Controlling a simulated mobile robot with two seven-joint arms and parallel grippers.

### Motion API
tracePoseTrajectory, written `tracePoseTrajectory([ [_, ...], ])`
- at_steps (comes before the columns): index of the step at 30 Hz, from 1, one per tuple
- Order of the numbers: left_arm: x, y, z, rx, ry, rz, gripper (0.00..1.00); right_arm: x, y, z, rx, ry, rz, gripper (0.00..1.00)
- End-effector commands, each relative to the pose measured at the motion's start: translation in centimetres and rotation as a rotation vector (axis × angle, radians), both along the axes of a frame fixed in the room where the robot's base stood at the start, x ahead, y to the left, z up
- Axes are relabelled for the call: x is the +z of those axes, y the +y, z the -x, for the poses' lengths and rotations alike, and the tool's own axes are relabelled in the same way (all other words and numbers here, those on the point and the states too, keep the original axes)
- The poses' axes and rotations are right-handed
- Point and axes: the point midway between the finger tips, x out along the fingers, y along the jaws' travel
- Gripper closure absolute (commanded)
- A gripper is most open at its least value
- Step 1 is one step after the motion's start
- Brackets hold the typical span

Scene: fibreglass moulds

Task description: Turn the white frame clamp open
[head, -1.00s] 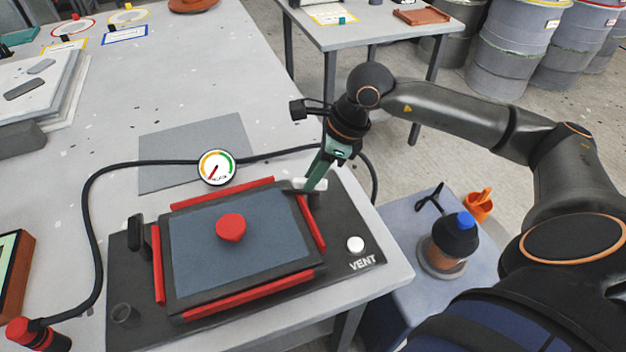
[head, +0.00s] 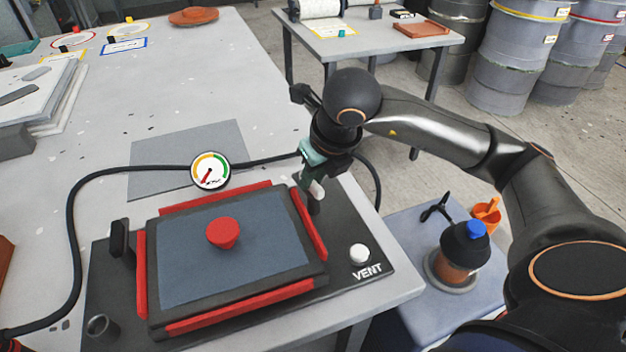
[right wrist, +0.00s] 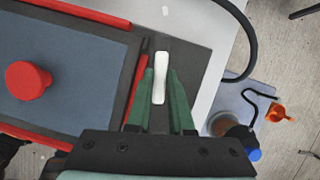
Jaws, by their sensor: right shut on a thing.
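The white frame clamp (head: 317,190) stands at the far right corner of the framed mould, beside the right red strip. In the right wrist view its white handle (right wrist: 160,76) is upright in the picture, between my green fingers and roughly in line with the red strip. My right gripper (head: 311,178) reaches down from above and is shut on this handle; it also shows in the right wrist view (right wrist: 160,98). The gripper and wrist hide part of the clamp in the head view. The frame (head: 236,246) has a blue-grey panel with a red knob (head: 222,232). My left gripper is out of view.
A black clamp (head: 119,238) stands at the frame's left side. A dial gauge (head: 210,170) and a black hose (head: 75,205) lie behind it. A white VENT button (head: 359,253) is at the right. A blue-capped bottle (head: 465,250) stands on the lower side table.

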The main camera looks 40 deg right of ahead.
Motion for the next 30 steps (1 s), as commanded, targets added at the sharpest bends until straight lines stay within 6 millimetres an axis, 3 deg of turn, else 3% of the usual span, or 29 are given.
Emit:
tracePoseTrajectory([
  [12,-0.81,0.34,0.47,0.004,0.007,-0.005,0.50,0.07,-0.02,-0.04,-0.196,-0.001,-0.001,1.00],
  [29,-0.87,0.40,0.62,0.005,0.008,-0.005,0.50,0.08,-0.10,-0.04,-0.229,-0.001,-0.001,1.00],
  [30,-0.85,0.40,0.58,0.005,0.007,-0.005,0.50,0.08,-0.10,-0.04,-0.228,-0.001,-0.001,0.78],
])
